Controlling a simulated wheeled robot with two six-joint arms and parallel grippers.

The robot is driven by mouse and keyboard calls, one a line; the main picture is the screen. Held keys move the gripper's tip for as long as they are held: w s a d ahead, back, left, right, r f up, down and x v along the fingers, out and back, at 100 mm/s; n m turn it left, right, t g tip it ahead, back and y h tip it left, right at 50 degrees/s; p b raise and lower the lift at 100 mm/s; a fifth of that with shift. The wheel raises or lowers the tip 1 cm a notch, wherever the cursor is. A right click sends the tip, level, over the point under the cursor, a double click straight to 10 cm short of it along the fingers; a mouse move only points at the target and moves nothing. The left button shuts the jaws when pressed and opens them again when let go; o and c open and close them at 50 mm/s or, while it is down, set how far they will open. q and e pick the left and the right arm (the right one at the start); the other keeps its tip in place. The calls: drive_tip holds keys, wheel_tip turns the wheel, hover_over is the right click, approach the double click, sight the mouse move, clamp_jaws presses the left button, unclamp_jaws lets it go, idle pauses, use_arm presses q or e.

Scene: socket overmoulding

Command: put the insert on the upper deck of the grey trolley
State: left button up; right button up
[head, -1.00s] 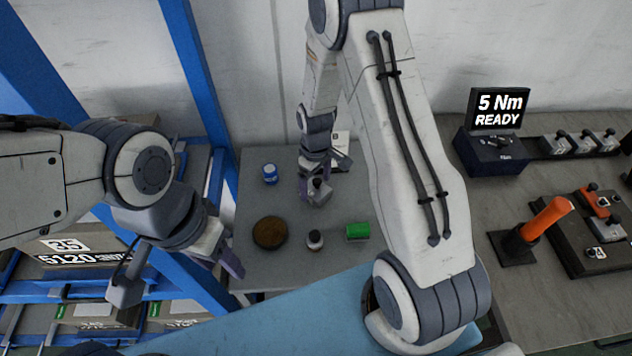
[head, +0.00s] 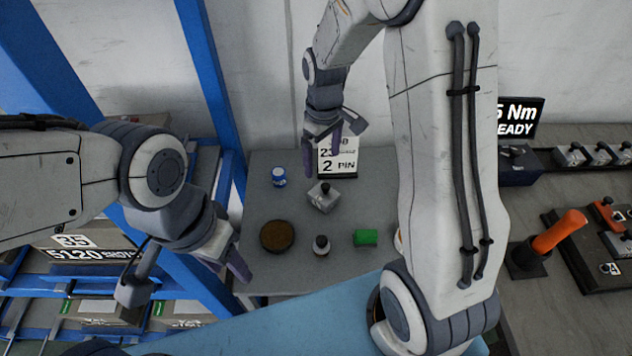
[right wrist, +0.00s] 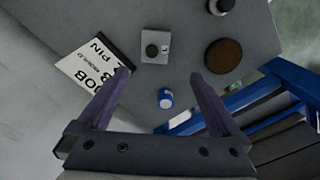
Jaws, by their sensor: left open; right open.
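The insert, a small grey metal block with a black knob (head: 324,197), sits on the upper deck of the grey trolley (head: 345,270). In the right wrist view the insert (right wrist: 155,46) lies beyond the fingertips, clear of both. My right gripper (head: 323,160) is open and empty, above and behind the insert, in front of the "2 PIN" sign. Its two purple fingers (right wrist: 160,76) stand wide apart in the right wrist view. My left gripper (head: 229,266) is open and empty at the trolley's left edge, near the blue rack; its fingers are partly hidden.
The deck also holds a blue can (head: 279,177), a brown round dish (head: 277,237), a small dark-topped bottle (head: 321,246), a green block (head: 366,237) and the sign card (head: 340,162). A blue rack post (head: 215,85) stands left. My right arm hides the deck's right side.

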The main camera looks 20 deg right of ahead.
drive_tip(key=s+a+r, duration=0.7)
drive_tip(key=s+a, duration=0.3)
drive_tip(key=a, duration=0.1)
drive_tip(key=s+a+r+n+y, duration=0.1)
drive_tip(key=s+a+r, duration=0.1)
drive_tip(key=s, duration=1.1)
drive_tip(key=shift+s+a, duration=0.15)
drive_tip(key=shift+s, duration=0.25)
